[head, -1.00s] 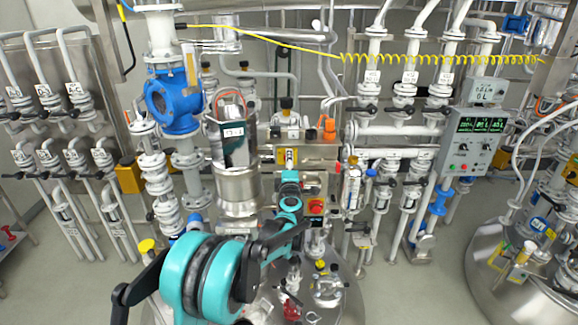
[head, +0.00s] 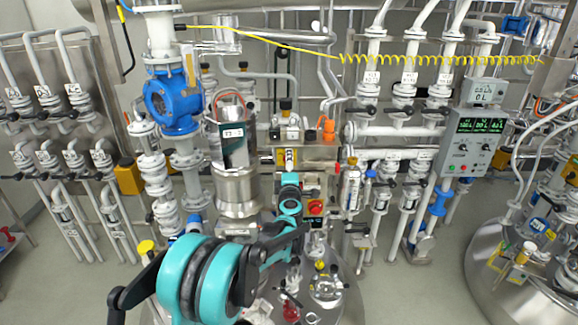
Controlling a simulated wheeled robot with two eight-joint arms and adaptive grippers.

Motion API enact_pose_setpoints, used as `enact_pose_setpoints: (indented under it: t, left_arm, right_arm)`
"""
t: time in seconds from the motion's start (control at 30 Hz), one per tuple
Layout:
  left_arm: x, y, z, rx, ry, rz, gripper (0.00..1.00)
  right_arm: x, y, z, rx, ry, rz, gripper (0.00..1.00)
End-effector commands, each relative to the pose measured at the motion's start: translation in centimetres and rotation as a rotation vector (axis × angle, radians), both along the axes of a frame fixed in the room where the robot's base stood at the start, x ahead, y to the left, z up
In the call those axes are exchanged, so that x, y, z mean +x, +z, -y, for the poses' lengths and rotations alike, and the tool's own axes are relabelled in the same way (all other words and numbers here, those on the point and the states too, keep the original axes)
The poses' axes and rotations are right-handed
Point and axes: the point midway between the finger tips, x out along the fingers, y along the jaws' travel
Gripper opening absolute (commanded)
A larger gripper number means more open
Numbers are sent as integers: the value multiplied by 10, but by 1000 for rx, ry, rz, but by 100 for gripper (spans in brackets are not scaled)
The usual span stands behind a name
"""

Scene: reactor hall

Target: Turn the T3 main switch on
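A red rotary switch on a yellow plate (head: 316,207) sits on a small box behind the steel vessel, right of the tall steel cylinder. It looks like a main switch; its lettering is too small to read, so I cannot confirm it is T3, nor its setting. My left arm comes in from the lower left, with large teal joints in front. Its slim teal and black end reaches up just left of the red switch, apparently apart from it. My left gripper (head: 289,178) is small and seen from behind; its fingers are unclear. My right gripper is not in view.
The steel cylinder (head: 234,150) and blue valve (head: 172,104) stand left of the switch. White pipes with black handles stand to its right, beside a grey control box (head: 474,140). Glassware (head: 326,288) stands on the vessel lid below. A yellow coiled hose crosses above.

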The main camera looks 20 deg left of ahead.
Motion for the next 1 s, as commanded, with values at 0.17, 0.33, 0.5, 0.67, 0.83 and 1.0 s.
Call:
enact_pose_setpoints:
  t: [0.17, 0.33, 0.5, 0.67, 0.83, 1.0]
  left_arm:
    - [-32, 0, 10, 0, -3, 0, 74]
    - [-68, 0, 21, 0, -3, 0, 74]
    - [-96, 0, 29, 0, -2, 0, 74]
    - [-107, 0, 32, 0, -2, 0, 74]
    - [-109, -1, 32, 0, -2, 0, 74]
    - [-109, 0, 33, 3, -4, 0, 74]
  right_arm:
    - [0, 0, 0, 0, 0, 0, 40]
    - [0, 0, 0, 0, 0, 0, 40]
    - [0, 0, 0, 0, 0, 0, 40]
    - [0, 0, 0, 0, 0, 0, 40]
    - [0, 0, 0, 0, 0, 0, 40]
    - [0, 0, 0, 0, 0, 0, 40]
